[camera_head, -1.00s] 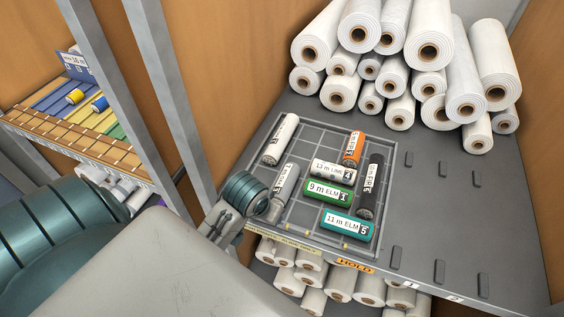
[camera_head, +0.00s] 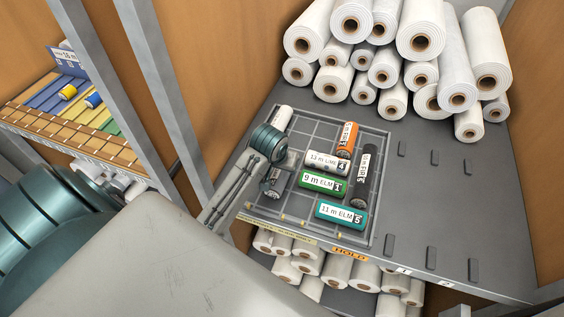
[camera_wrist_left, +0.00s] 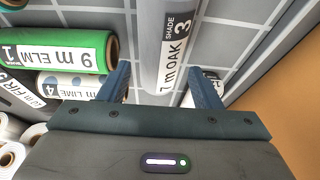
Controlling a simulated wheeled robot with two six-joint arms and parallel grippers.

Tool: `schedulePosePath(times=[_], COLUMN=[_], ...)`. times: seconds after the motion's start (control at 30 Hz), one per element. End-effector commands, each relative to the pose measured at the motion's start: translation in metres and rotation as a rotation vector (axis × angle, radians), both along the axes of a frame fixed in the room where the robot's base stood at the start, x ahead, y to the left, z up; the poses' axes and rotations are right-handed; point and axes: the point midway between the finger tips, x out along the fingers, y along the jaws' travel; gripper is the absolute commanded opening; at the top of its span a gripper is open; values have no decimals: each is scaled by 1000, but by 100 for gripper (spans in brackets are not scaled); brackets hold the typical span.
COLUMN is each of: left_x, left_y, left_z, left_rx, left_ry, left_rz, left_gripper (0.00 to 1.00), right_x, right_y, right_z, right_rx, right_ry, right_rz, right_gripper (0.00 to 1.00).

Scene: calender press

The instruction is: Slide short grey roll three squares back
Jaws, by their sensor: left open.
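The short grey roll (camera_wrist_left: 166,40), labelled 7 m OAK, shade 3, lies lengthwise on the left part of the gridded tray (camera_head: 300,221). In the head view the grey roll (camera_head: 273,190) is partly hidden by my left arm. My left gripper (camera_wrist_left: 160,84) is open, its two fingers spread on either side of the roll's far end. I see a gap on the right side; contact cannot be told. In the head view the left gripper (camera_head: 274,168) is over the roll. My right gripper is not in view.
A white roll (camera_head: 283,117) lies behind the grey one. To the right are an orange roll (camera_head: 347,138), a white LIME roll (camera_head: 326,163), a green ELM roll (camera_head: 321,182), a black roll (camera_head: 363,176) and a teal roll (camera_head: 341,214). White rolls (camera_head: 421,42) are stacked at the back.

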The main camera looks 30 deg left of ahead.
Motion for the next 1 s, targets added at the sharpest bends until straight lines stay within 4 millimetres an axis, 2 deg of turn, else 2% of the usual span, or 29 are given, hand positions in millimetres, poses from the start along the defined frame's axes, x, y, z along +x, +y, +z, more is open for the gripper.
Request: schedulePosePath(times=[0.23, 0.6, 0.67, 0.8, 0.87, 1.0], left_x=[11, 13, 13, 13, 13, 19], left_y=[3, 3, 3, 3, 3, 5], left_z=[-27, -34, -34, -34, -33, -33], left_rx=[-1, 0, 0, 0, 0, 1], left_ry=[1, -1, -1, -1, -2, -2], left_rz=[-1, -1, -1, -1, -1, -1], left_gripper=[58, 58, 50, 23, 19, 19], right_x=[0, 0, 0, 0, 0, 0], right_y=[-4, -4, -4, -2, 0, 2], right_z=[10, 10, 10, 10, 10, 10], right_rx=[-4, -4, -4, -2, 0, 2], right_ry=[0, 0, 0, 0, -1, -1], right_rz=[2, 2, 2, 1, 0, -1], right_gripper=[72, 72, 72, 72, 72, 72])
